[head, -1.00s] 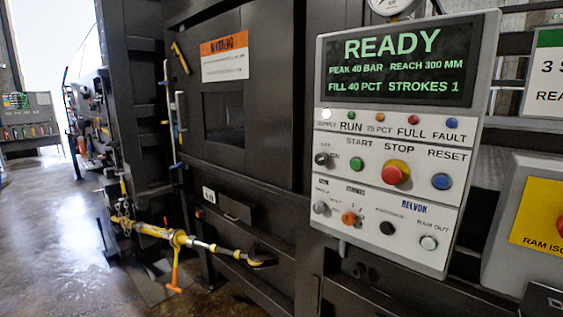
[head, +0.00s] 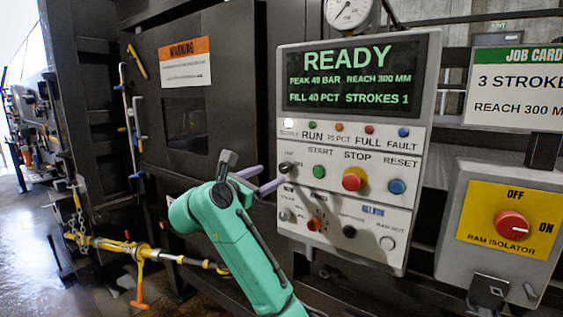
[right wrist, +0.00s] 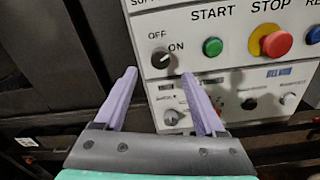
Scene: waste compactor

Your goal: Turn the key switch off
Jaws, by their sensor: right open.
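The key switch is a small dark knob at the left of the control panel (head: 428,150), in the head view (head: 285,168). In the right wrist view the key switch (right wrist: 160,59) has OFF printed above it and ON at its upper right; its exact setting is too small to tell. My right gripper (head: 272,175) is open, its two purple fingers pointing at the panel. In the right wrist view the gripper's fingertips (right wrist: 159,75) lie to either side of the switch, with nothing held. Contact with the knob cannot be told. My left gripper is not in view.
The screen (head: 352,76) reads READY and the supply lamp (head: 288,123) is lit white. Close to the switch are the green start button (head: 319,172), the red stop button (head: 355,179) and a lower knob (right wrist: 172,117). A ram isolator box (head: 510,225) stands at the right.

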